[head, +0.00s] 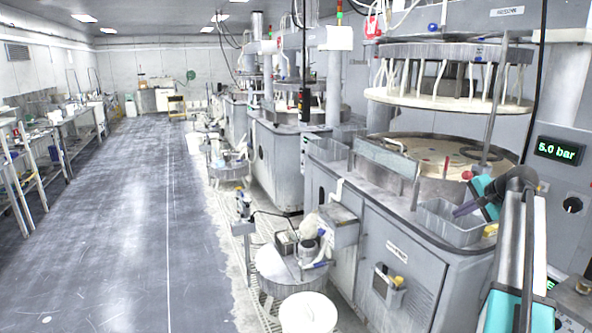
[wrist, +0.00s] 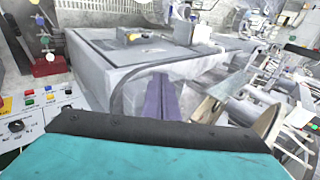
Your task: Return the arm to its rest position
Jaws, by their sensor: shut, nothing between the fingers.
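My arm (head: 520,225), teal and dark grey, rises at the lower right of the head view and bends left at its top. My gripper (head: 458,212) is at its end, its purple fingers angled down and left over a grey metal bin at the front edge of the nearest polishing machine. In the wrist view the purple fingers of my gripper (wrist: 163,90) lie together in the middle, with nothing between them. Whether the fingers touch the bin cannot be told.
The grey bin (head: 436,228) and the round platen (head: 425,158) are close to the arm. A pressure display (head: 559,151) reads 5.0 bar at the right. White-lidded drums (head: 308,312) stand in front of the machine. The floor (head: 130,220) at left is clear.

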